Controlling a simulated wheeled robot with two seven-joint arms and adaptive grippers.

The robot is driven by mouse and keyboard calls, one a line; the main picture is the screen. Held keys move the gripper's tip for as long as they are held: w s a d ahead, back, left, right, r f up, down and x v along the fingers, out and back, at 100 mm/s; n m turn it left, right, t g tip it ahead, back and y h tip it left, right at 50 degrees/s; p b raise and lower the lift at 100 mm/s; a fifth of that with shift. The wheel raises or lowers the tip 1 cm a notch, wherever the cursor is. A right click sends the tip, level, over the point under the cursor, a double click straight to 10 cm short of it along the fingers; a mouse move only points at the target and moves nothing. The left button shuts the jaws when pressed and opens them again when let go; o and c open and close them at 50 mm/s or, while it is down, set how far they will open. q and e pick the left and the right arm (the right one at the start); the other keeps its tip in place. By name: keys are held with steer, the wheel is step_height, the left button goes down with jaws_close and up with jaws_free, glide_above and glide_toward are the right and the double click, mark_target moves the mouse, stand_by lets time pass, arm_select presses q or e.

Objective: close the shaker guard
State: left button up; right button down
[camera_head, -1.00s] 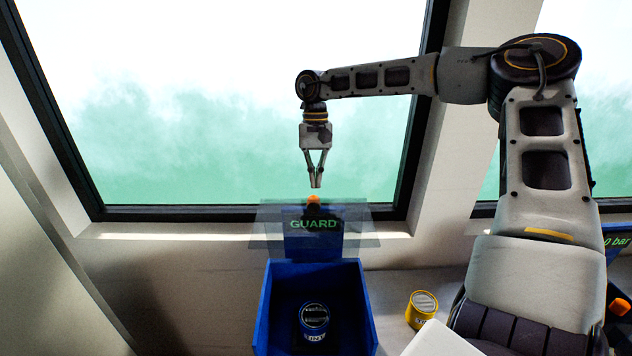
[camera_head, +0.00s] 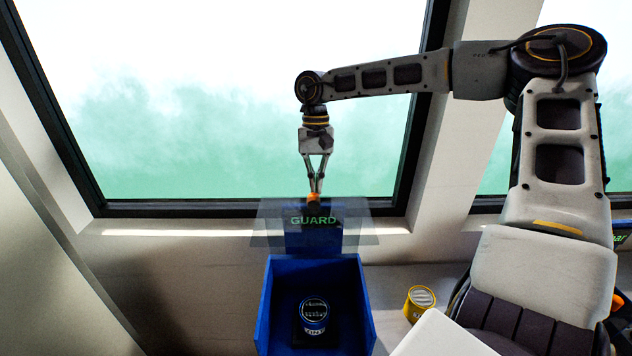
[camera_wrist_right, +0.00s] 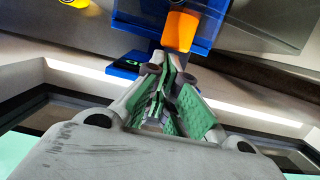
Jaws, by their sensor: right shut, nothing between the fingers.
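A blue-banded tin (camera_head: 314,313) stands inside the open box. My right gripper (camera_head: 316,190) is shut and empty, pointing down. Its tips are at or just above the knob; I cannot tell whether they touch. My left gripper is not in view.
A yellow tin (camera_head: 419,301) stands on the counter right of the box, beside a white block (camera_head: 440,335). A large window is behind the box. The counter left of the box is clear.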

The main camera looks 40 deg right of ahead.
steer(key=shift+s+a+b, duration=0.1)
steer(key=shift+s+b, duration=0.05)
steer(key=shift+b, duration=0.2)
steer(key=shift+s+a+h, duration=0.15)
steer(key=shift+h, duration=0.15)
steer(key=shift+s+a+r+t+b, duration=0.15)
steer(key=shift+s+a+t+b, duration=0.15)
steer(key=shift+t+b, duration=0.35)
